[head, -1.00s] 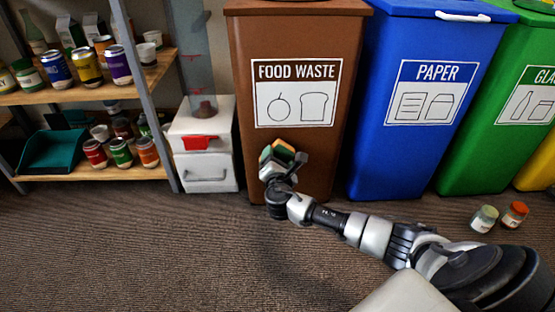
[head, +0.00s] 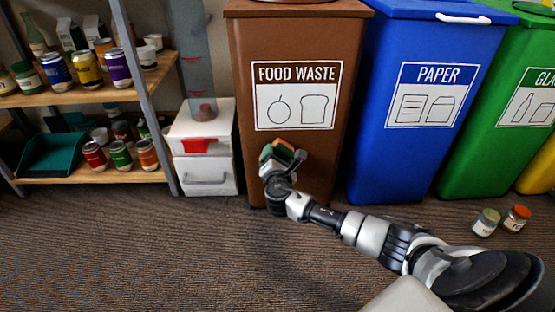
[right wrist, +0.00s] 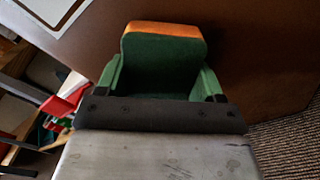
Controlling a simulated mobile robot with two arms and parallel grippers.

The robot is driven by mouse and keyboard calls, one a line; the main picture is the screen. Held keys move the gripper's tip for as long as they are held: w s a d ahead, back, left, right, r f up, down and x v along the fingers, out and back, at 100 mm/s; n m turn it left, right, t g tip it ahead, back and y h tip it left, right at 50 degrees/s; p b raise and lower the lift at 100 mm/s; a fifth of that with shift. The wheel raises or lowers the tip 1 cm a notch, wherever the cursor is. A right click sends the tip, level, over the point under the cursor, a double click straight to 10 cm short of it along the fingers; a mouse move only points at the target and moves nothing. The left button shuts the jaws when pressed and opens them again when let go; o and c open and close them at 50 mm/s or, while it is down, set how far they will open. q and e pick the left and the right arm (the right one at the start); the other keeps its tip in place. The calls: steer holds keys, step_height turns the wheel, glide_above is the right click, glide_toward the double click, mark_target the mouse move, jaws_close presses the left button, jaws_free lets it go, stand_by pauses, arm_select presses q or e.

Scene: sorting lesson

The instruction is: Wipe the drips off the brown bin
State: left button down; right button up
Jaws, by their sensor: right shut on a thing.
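The brown bin (head: 295,40) stands upright with a FOOD WASTE label on its front. My right gripper (head: 284,156) is shut on a sponge (head: 277,150), green with an orange layer, low on the bin's front, below the label. In the right wrist view the sponge (right wrist: 160,65) sits between the fingers, its orange side toward the brown bin wall (right wrist: 265,60). It looks at or very near the wall; I cannot tell if it touches. I make out no drips on the bin; the gripper and sponge cover part of its front. My left gripper is not in view.
The blue paper bin (head: 390,160) and a green bin (head: 475,160) stand to the right. A white drawer unit (head: 205,175) and a shelf (head: 95,175) with cans are on the left. Two jars (head: 487,222) (head: 516,218) lie near the green bin. The front floor is clear.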

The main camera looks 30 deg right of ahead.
mark_target(290, 158)
steer(key=shift+w, duration=0.15)
steer(key=shift+d, duration=0.1)
steer(key=shift+s+d+r, duration=0.1)
steer(key=shift+s+d, duration=0.2)
steer(key=shift+d, duration=0.1)
steer(key=shift+s+d+p, duration=0.65)
steer(key=shift+d, duration=0.25)
steer(key=shift+d+p, duration=0.15)
steer(key=shift+p, duration=0.4)
steer(key=shift+w+a, duration=0.55)
steer(key=shift+a, duration=0.2)
steer(key=shift+w+a, duration=0.5)
steer(key=shift+a, duration=0.2)
